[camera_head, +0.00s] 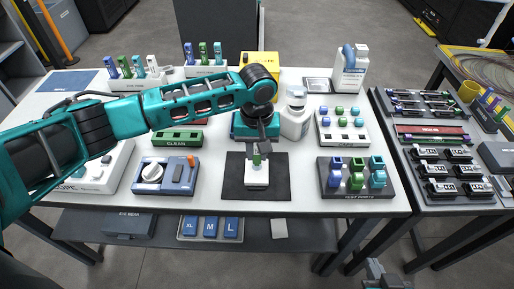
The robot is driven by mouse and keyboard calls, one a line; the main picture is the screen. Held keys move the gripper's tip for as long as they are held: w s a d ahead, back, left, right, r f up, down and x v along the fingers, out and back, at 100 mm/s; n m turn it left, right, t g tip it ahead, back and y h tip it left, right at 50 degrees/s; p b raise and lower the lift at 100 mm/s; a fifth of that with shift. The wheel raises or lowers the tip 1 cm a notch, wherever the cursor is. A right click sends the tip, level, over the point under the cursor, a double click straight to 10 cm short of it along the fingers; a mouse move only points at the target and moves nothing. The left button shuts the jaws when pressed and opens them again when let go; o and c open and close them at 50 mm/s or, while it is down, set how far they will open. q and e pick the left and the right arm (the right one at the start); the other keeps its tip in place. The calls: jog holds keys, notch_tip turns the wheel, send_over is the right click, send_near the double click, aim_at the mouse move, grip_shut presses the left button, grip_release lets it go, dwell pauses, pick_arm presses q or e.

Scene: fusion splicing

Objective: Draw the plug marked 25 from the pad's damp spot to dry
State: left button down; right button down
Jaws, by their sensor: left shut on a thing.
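My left gripper (259,148) reaches in from the left and points down over the middle of the table. It is shut on a small plug with a green part (257,160); the number on it is too small to read. The plug stands over a small white pad (256,180), which lies on a black mat (276,190). I cannot tell whether the plug's tip touches the pad, and no damp spot can be made out. My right gripper (385,277) is only partly in view at the bottom edge, far from the pad; its jaws are unclear.
Left of the mat is a blue device with a white dial (152,173). A green CLEAN block (177,139) lies behind it. A white bottle (296,122) stands behind the mat. Right are a white rack (342,140) and a dark holder with coloured cups (358,192).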

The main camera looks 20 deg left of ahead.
aim_at(256, 181)
pick_arm(q)
jog(key=shift+s+d+p, duration=0.15)
jog(key=shift+s+p, duration=0.4)
jog(key=shift+p, duration=0.05)
jog(key=shift+s+d, duration=0.25)
jog(key=shift+s, duration=0.6)
jog(key=shift+s+d, duration=0.2)
jog(key=shift+s, duration=0.6)
jog(key=shift+r, duration=0.1)
dwell(0.5)
jog(key=shift+r, duration=2.15)
